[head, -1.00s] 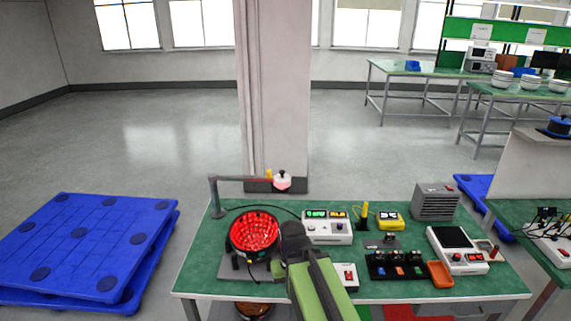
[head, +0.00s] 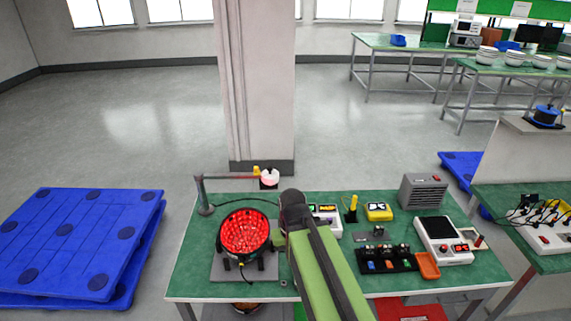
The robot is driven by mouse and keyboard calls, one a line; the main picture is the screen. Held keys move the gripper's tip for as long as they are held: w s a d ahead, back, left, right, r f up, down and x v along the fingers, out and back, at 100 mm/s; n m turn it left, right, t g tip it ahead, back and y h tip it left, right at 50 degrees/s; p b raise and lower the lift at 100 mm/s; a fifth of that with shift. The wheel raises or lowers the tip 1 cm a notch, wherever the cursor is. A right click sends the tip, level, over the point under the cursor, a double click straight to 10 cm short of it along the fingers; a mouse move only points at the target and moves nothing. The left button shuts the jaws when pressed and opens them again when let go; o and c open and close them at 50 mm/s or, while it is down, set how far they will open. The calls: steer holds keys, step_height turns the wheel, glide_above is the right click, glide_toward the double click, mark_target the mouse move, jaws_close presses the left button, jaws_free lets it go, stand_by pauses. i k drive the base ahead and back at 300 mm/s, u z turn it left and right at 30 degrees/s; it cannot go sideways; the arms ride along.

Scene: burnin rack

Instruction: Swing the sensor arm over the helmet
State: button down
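The helmet (head: 243,231) is a round bowl whose inside glows red; it sits open side up on a grey plate at the table's left. The sensor arm (head: 230,178) is a thin bar on an upright post at the table's back left corner. It reaches right, behind the helmet, and ends in a yellow piece and a pinkish-white head (head: 269,177). The head is beyond the helmet, not above it. My gripper (head: 293,205) is at the far end of my green and black arm, right of the helmet. Its fingers cannot be made out.
The green table (head: 190,267) also holds a display unit partly behind my arm, a yellow meter (head: 378,212), a grey vented box (head: 423,190), a switch block (head: 388,260) and an orange tray (head: 428,266). A pillar (head: 255,80) stands behind the table. Blue pallets (head: 80,240) lie left.

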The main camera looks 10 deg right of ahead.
mark_target(270, 176)
steer(key=z, duration=0.25)
steer(key=i, duration=1.15)
steer(key=u, duration=0.2)
